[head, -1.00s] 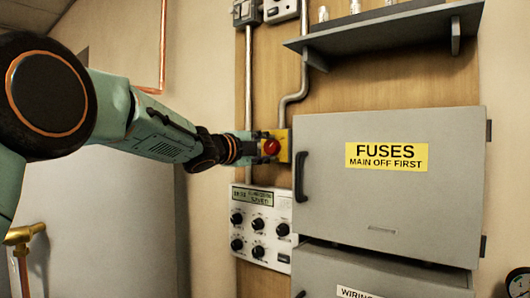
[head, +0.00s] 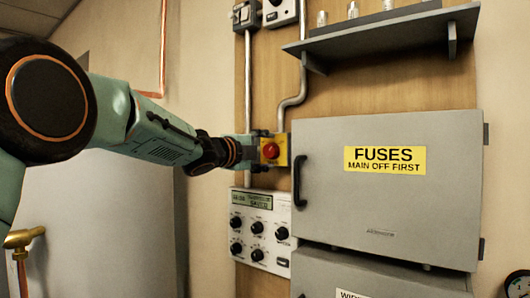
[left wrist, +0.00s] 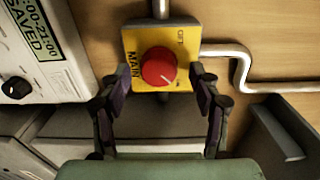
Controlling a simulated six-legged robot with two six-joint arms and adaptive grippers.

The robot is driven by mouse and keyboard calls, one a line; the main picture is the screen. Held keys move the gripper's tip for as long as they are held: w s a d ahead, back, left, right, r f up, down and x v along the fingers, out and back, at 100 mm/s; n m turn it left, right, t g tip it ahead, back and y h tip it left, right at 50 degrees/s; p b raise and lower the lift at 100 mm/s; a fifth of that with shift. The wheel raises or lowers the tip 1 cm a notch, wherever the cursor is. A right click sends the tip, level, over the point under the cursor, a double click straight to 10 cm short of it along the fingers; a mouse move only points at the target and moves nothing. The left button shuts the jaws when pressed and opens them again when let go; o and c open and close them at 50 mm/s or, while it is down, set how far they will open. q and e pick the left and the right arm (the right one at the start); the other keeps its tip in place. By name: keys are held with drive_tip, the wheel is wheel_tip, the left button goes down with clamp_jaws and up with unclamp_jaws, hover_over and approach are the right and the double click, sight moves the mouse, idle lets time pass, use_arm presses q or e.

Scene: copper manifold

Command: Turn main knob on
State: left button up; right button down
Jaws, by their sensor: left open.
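The main knob is a round red knob (head: 270,151) on a yellow plate on the wooden board. In the left wrist view the red knob (left wrist: 158,68) has a pale mark at its lower right, and the yellow plate (left wrist: 133,42) reads MAIN, with smaller lettering at its upper right. My left gripper (left wrist: 156,86) is open, with one finger on each side of the knob and visible gaps between. In the head view my left gripper (head: 254,150) is at the plate's left side. My right gripper is not in view.
A white control panel (head: 262,229) with a display and several black knobs is below the plate. A grey fuse box (head: 400,205) with a black handle is close on the right. Grey conduit (head: 281,115) runs above. A shelf (head: 385,30) is at upper right.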

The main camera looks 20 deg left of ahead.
use_arm(q)
drive_tip(key=shift+w+a, duration=0.1)
drive_tip(key=shift+s+a, duration=0.15)
drive_tip(key=shift+s, duration=0.15)
drive_tip(key=v, duration=1.1)
drive_tip(key=shift+s, duration=0.3)
drive_tip(key=shift+w, duration=0.1)
